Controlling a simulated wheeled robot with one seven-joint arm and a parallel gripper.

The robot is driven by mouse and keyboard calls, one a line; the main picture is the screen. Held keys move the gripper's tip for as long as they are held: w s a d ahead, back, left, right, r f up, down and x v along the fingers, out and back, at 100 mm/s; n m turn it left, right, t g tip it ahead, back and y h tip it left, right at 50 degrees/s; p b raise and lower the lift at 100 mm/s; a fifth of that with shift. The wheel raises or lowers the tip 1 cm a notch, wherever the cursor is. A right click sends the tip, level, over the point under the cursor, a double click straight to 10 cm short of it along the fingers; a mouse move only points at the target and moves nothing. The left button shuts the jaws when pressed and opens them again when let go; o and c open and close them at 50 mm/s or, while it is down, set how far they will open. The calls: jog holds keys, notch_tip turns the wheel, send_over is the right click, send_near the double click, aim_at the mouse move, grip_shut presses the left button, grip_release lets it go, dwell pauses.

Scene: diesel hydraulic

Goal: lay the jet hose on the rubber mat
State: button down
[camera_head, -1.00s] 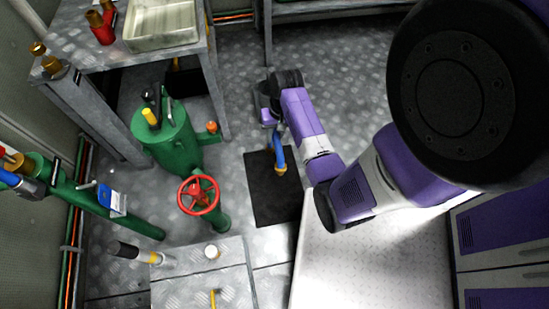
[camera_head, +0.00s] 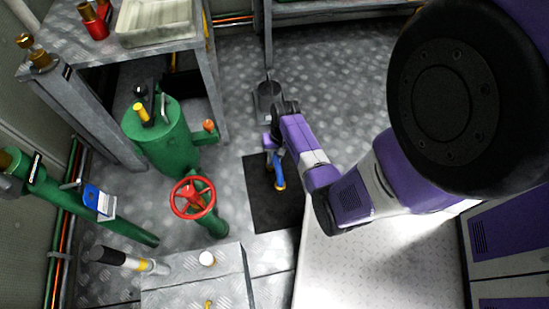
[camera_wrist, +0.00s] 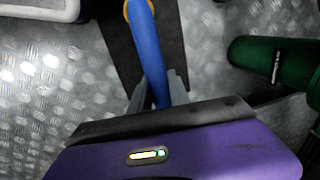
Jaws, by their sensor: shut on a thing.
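The jet hose (camera_head: 279,172) is a blue tube with a yellow-orange end, over the dark rubber mat (camera_head: 262,212) in the head view. My gripper (camera_head: 273,154) is shut on the hose, near the mat's far edge. In the wrist view the blue hose (camera_wrist: 150,52) runs from between the two grey fingers (camera_wrist: 158,98) up to its orange ring. The mat (camera_wrist: 118,50) lies behind it on the floor. Whether the hose touches the mat, I cannot tell. The hose's held end is partly hidden by my gripper.
A green tank (camera_head: 160,135) and a red handwheel (camera_head: 194,198) stand left of the mat. A metal block (camera_head: 195,285) is at the near left, and a pale platform (camera_head: 345,265) borders the mat's near right. Bare floor lies beyond the mat.

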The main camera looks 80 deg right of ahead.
jog(key=shift+f, duration=0.1)
jog(key=c, duration=1.2)
grip_release()
jog(key=shift+c, duration=0.2)
notch_tip(320, 180, up, 12)
jog(key=s+p, duration=0.1)
jog(key=p, duration=0.4)
jog(key=shift+s+d, duration=0.25)
jog(key=shift+d, duration=0.2)
